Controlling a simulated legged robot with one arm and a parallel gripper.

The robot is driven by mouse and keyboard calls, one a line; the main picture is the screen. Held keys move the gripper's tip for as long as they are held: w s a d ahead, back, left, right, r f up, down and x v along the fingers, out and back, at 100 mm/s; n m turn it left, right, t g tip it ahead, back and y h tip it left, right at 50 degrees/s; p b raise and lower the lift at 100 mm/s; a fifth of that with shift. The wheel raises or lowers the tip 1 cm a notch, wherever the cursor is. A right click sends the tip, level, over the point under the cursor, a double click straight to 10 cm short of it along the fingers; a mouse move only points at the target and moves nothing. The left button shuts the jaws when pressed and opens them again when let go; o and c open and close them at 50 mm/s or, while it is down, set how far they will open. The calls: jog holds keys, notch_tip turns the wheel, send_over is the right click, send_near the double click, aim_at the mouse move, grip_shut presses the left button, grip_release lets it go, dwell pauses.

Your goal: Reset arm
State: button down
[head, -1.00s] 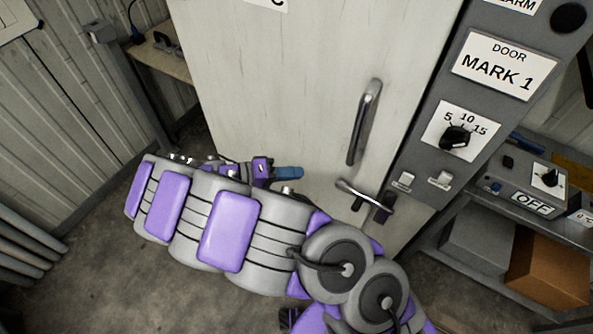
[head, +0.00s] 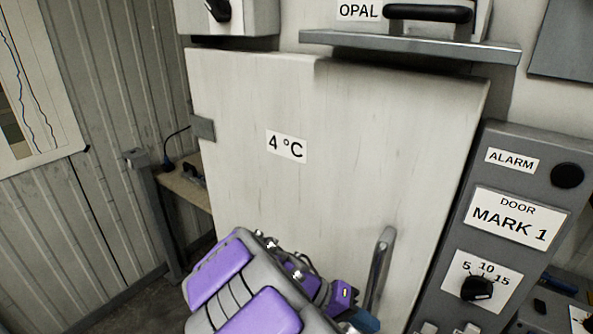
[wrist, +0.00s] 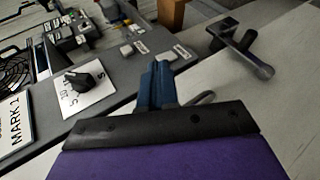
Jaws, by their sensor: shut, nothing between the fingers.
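My gripper shows in the wrist view with its blue fingers (wrist: 158,84) together and nothing between them. In the head view its blue tip (head: 364,320) is at the bottom edge, close to the door's vertical handle (head: 379,268); I cannot tell whether they touch. My purple and grey arm (head: 262,290) fills the bottom middle of the head view. The pale door (head: 330,190) carries a "4 °C" label and looks shut. A door latch lever (wrist: 242,46) lies to the right of the fingers in the wrist view.
A grey control panel (head: 459,210) with a black dial (head: 477,288) stands right of the door. Above the door is a shelf (head: 410,47) with a black-handled case. A small wooden bench (head: 186,190) and a ribbed wall are at left.

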jog(key=s+d+r+g+y, duration=0.25)
jog(key=s+d+y, duration=0.3)
jog(key=s, duration=0.45)
jog(key=s+a+r+n+t+y, duration=0.1)
jog(key=s+a+n+t+y, duration=0.2)
jog(key=s, duration=0.8)
jog(key=shift+s+a+y, duration=0.35)
jog(key=shift+a+y, duration=0.95)
jog(key=shift+y, duration=0.25)
